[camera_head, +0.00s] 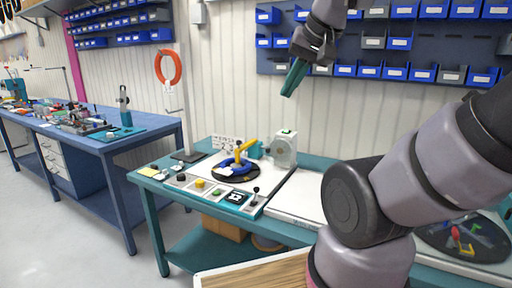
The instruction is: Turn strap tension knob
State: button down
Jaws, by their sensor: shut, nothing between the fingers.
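My gripper (293,78) is high in the air in front of the wall, above and apart from the teal bench (206,147). Its teal fingers point down and look shut and empty. A control panel (172,179) runs along the front edge of the bench. It carries a yellow knob (199,183), a green button (217,193), dark parts and a small lever (255,192). I cannot tell which of these is the strap tension knob. A grey-white machine (284,152) with a green top piece stands behind the panel.
A black turntable (236,172) with a yellow arm and blue and white parts lies behind the panel. A white board (300,196) covers the bench to the right. Another dark disc (462,240) with coloured parts is at far right. Blue bins (423,74) hang on the wall.

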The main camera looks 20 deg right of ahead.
aim_at(180, 177)
jog(key=k+u, duration=0.35)
jog(key=k+j+u, duration=0.15)
jog(key=k+u, duration=0.15)
jog(key=i+u, duration=0.35)
jog(key=i, duration=0.15)
jog(key=i+u, duration=0.35)
jog(key=i, duration=0.15)
jog(key=i+l, duration=0.1)
jog(key=i, duration=0.55)
jog(key=i+l, duration=0.15)
jog(key=i, duration=0.55)
jog(key=i+l, duration=0.1)
jog(key=i, duration=0.55)
jog(key=i+z, duration=0.1)
jog(key=z, duration=0.35)
jog(key=i+z, duration=0.1)
jog(key=z, duration=0.3)
jog(key=i+j+z, duration=0.1)
jog(key=z, duration=0.35)
jog(key=i+j+z, duration=0.1)
jog(key=z, duration=1.95)
